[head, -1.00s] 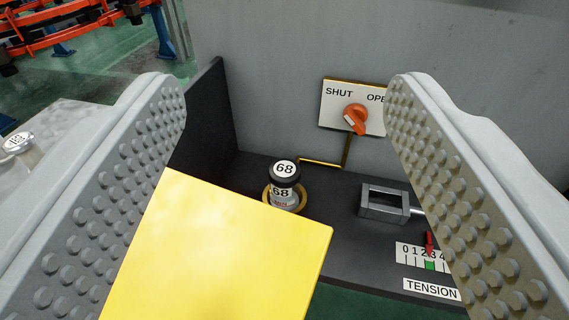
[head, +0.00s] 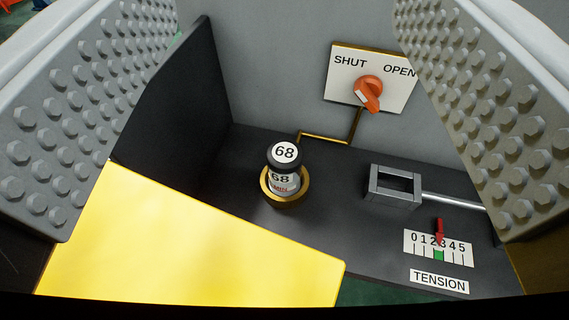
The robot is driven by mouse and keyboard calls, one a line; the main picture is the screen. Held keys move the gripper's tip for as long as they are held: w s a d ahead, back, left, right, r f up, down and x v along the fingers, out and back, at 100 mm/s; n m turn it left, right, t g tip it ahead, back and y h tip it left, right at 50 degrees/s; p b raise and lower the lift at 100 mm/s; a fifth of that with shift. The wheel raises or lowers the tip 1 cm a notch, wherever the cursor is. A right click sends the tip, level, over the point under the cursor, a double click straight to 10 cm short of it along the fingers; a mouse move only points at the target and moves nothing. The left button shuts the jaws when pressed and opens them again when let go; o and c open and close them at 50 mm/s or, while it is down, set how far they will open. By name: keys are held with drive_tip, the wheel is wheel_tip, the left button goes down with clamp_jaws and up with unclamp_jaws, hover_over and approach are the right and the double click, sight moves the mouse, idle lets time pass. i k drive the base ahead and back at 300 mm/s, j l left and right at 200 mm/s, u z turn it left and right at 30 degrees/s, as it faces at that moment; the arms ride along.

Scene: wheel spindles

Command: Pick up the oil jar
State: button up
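The oil jar (head: 285,172) is a small jar with a black lid and a white "68" label on top and side. It stands upright in a brass ring holder (head: 287,200) on a dark shelf. My gripper (head: 300,130) is open, with one studded grey finger at the left and one at the right of the view. The jar shows between the fingers, farther off, and nothing is held.
A yellow panel (head: 190,250) covers the lower left, in front of the shelf. A dark side wall (head: 185,110) rises left of the jar. An orange valve knob (head: 369,92) sits on the SHUT/OPEN plate behind. A grey metal block (head: 394,187) and tension scale (head: 438,247) are at right.

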sight(284, 158)
drive_tip(key=l, duration=0.45)
drive_tip(key=k+l+u, duration=0.1)
drive_tip(key=l, duration=0.35)
drive_tip(key=k+l, duration=0.1)
drive_tip(key=l, duration=0.35)
drive_tip(key=k+l+u, duration=0.1)
drive_tip(key=l, duration=0.4)
drive_tip(key=k+l, duration=0.1)
drive_tip(key=l, duration=0.35)
